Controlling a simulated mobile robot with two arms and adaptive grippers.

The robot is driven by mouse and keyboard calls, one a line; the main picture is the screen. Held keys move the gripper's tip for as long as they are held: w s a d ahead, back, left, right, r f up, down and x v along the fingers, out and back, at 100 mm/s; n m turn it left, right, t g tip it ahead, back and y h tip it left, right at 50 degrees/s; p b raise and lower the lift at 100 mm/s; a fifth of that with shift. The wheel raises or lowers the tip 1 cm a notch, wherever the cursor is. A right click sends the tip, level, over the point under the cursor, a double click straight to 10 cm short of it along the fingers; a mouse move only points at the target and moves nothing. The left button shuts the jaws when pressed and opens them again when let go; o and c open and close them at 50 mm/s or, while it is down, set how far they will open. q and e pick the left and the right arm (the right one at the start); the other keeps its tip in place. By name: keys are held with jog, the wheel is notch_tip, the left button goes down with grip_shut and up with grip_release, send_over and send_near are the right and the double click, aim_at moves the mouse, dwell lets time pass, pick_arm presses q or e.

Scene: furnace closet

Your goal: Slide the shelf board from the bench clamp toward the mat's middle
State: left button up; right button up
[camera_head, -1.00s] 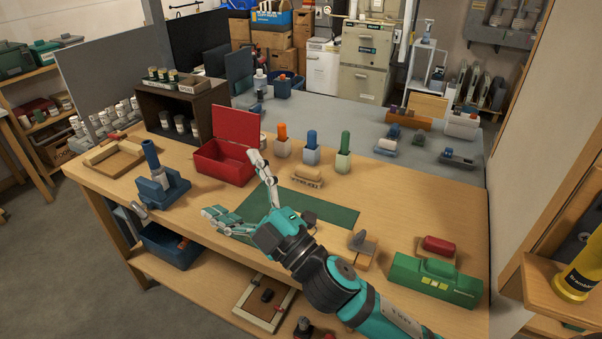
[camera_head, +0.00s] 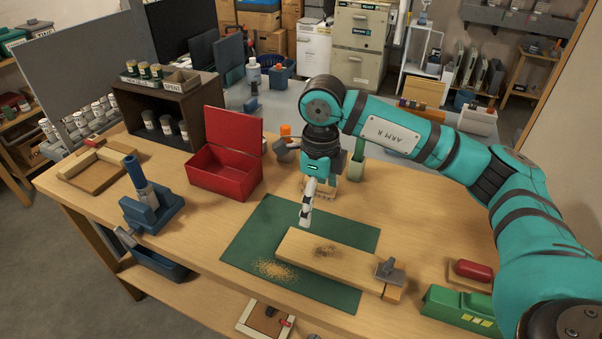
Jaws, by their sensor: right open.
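The shelf board (camera_head: 340,262) is a pale wooden plank with a dark speckled patch. It lies slantwise over the green mat (camera_head: 252,243), its right end at the bench clamp (camera_head: 391,270). The clamp is a grey piece on a small wooden block near the mat's right edge; whether it grips the board I cannot tell. My left gripper is not in view.
Brown dust (camera_head: 275,270) lies on the mat left of the board. An open red box (camera_head: 222,168) and a blue vise-like tool (camera_head: 150,208) stand to the left. A green case (camera_head: 455,307) and a red-topped block (camera_head: 473,272) lie right of the clamp. My right arm hides some items behind.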

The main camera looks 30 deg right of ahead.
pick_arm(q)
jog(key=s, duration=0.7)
pick_arm(e)
jog(key=p, duration=0.2)
send_over(317, 251)
notch_tip(317, 251, down, 5)
notch_tip(317, 251, down, 10)
jog(key=shift+s+f+p, duration=0.1)
jog(key=shift+f+p, duration=0.1)
jog(key=shift+p, duration=0.6)
jog(key=shift+f, duration=0.55)
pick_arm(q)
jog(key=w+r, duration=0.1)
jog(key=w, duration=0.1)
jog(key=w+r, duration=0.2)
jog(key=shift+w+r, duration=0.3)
pick_arm(e)
jog(key=c, duration=1.2)
